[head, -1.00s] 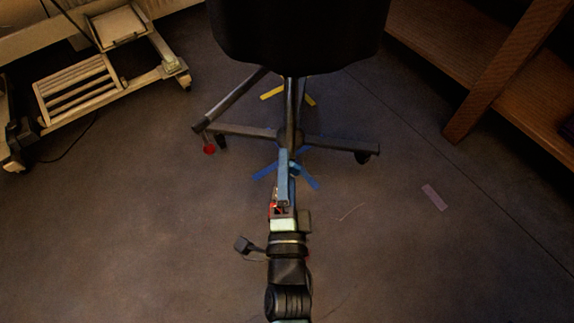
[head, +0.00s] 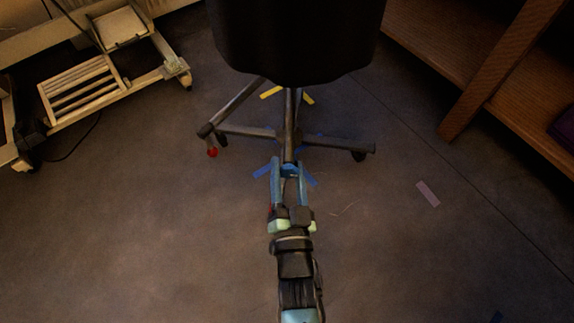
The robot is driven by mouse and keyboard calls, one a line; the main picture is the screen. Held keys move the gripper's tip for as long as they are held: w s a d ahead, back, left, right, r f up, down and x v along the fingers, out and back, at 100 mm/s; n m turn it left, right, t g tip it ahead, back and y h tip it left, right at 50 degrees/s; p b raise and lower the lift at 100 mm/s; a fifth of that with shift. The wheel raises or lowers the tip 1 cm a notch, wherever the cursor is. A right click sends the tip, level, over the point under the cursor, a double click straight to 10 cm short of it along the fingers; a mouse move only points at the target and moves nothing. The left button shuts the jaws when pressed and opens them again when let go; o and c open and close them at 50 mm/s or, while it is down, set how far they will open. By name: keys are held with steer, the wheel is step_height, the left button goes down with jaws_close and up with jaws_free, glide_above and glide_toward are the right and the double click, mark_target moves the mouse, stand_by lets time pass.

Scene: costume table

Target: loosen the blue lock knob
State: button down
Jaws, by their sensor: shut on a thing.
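A black rounded form (head: 297,40) stands on a dark metal pole (head: 289,120) with a spread-legged rolling base. The blue lock knob (head: 289,171) shows as a small blue patch at the lower front of the pole, largely covered by my gripper. My gripper (head: 289,168) reaches forward from the bottom of the head view. Its two blue-grey fingers lie left and right of the knob and are shut on it. The exact contact at the fingertips is too small to make out.
Blue and yellow tape marks lie on the floor. A pale wheeled frame (head: 85,88) stands at upper left, a wooden shelf (head: 470,110) at upper right. The floor around is mostly clear.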

steer(key=shift+n, duration=0.6)
steer(key=shift+c, duration=1.6)
jaws_free()
steer(key=shift+s+p, duration=0.5)
steer(key=shift+p, duration=0.1)
steer(key=s+d+p, duration=0.1)
steer(key=s+p, duration=0.3)
steer(key=s, duration=0.8)
steer(key=shift+f+p, duration=0.3)
steer(key=shift+p, duration=0.1)
